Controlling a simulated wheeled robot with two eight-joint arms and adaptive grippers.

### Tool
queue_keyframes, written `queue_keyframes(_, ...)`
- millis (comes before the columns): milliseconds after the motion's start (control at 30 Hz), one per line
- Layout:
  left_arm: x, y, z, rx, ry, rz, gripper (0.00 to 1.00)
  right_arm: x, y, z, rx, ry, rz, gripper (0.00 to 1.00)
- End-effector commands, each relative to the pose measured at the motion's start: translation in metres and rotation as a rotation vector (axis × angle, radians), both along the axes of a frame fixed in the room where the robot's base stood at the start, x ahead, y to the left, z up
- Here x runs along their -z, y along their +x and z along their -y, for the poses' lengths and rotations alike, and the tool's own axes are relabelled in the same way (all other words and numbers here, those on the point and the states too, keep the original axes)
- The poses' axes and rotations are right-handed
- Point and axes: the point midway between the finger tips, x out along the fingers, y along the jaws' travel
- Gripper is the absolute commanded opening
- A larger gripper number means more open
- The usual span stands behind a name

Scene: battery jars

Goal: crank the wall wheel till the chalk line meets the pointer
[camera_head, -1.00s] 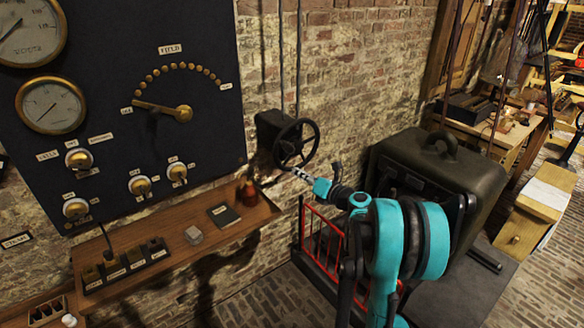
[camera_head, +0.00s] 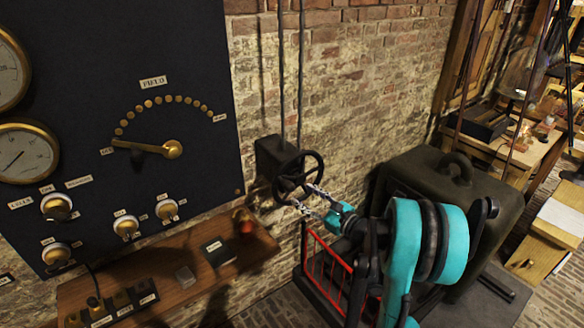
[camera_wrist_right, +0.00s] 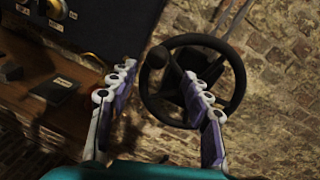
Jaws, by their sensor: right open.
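The black wall wheel (camera_head: 300,154) is mounted on a dark box on the brick wall, right of the panel. It also shows in the right wrist view (camera_wrist_right: 240,75), with a dark round knob (camera_wrist_right: 157,57) at its rim. My right gripper (camera_head: 307,197) is open and empty in front of the wheel's lower part. In the right wrist view its fingers (camera_wrist_right: 157,76) are spread, and the knob appears between their tips; I cannot tell whether they touch the wheel. I cannot make out a chalk line or a pointer at the wheel. My left gripper is not in view.
The dark gauge panel (camera_head: 205,100) stands left of the wheel. A wooden shelf (camera_head: 185,297) below it holds a small dark box (camera_head: 217,252) and a reddish bottle (camera_head: 243,222). A red railing (camera_head: 325,265) and a large dark machine (camera_head: 415,168) stand close to my right arm.

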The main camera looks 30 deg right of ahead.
Motion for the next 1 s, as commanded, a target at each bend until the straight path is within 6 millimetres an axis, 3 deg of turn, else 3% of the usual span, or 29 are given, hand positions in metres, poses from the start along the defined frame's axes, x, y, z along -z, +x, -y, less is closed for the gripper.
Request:
queue_keyframes(133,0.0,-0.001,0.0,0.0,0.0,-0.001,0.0,-0.001,0.006,-0.005,-0.005,-0.037,0.013,0.49)
queue_keyframes(533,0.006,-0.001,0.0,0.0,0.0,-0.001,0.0,0.0,0.065,-0.019,-0.005,-0.034,0.012,0.49)
queue_keyframes(900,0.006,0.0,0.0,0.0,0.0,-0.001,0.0,0.0,0.073,-0.02,-0.003,-0.033,0.011,0.49)
queue_keyframes(1000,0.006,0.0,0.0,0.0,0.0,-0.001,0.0,0.0,0.072,-0.02,-0.003,-0.033,0.011,0.25)
